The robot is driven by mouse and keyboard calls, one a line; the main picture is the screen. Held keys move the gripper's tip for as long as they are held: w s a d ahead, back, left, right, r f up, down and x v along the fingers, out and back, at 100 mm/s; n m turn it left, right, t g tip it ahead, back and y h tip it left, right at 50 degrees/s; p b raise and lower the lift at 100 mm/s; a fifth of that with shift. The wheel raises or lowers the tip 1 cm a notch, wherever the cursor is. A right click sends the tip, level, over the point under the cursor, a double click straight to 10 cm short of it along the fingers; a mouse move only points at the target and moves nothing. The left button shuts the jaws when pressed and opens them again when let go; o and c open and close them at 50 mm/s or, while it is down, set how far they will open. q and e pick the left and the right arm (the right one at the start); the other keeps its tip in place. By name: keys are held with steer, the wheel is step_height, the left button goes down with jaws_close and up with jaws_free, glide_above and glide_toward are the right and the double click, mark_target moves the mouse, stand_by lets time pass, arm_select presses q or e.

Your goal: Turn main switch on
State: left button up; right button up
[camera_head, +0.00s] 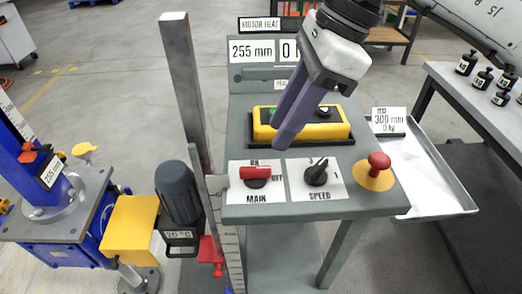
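The main switch (256,174) is a red bar-shaped knob on a white plate marked ON, OFF and MAIN, at the front left of the grey control console. Its red bar lies roughly level across the plate, with OFF printed at its right and ON above it. My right gripper (286,143) reaches down from the top right on purple fingers. The fingertips are close together with nothing seen between them, and they appear just above and right of the switch, apart from it. My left gripper is not in view.
A black speed knob (317,173) sits right of the switch, then a red mushroom button (378,164) on yellow. A yellow control box (333,126) is behind the fingers. A tall grey post (183,85) and dark motor (178,192) stand left. A metal tray (435,178) is at right.

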mark_target(258, 168)
steer(key=p+x, duration=0.1)
steer(key=x, duration=0.8)
steer(key=shift+s+a, duration=0.1)
jaws_close()
